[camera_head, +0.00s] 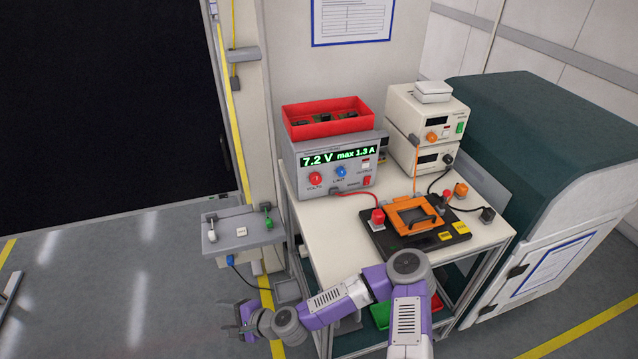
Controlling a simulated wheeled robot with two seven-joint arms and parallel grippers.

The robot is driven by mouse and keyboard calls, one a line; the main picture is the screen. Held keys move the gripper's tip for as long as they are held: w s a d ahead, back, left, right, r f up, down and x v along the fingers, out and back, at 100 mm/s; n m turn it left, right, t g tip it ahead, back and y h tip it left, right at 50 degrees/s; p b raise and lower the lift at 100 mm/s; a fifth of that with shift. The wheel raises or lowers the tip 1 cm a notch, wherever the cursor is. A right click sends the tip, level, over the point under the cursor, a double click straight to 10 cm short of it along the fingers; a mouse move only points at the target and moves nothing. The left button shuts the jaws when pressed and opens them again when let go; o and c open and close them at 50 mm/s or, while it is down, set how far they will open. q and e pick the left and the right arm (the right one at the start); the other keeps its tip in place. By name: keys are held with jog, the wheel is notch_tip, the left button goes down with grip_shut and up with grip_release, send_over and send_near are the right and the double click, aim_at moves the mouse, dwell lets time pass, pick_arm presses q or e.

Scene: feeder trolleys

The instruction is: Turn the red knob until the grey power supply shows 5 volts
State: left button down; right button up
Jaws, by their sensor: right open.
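The grey power supply (350,177) stands at the back left of the white bench. My right gripper (228,325) is at the lower left of the head view, open and empty, low over the floor left of the bench. It is well apart from the red knob. My left gripper is not in view.
A red bin (327,120) sits on the power supply. Cream instruments (428,110) are stacked to its right. A black and orange fixture (411,217) with cables lies on the bench (335,235). A grey socket box (242,235) stands left of the bench, near my right arm.

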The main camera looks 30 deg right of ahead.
jog(key=w+d+r+m+t+h, duration=0.2)
jog(key=w+d+r+m+t, duration=0.1)
jog(key=w+d+r+m, duration=0.25)
jog(key=m+t+h, duration=0.5)
jog(key=m+h, duration=0.6)
jog(key=m, duration=0.4)
send_near(317, 181)
jog(key=shift+w+n, duration=0.25)
jog(key=shift+w, duration=0.45)
jog(key=shift+x, duration=3.75)
jog(key=shift+d, duration=0.1)
jog(key=c, duration=1.1)
jog(key=shift+o, duration=0.2)
jog(key=shift+n, duration=0.3)
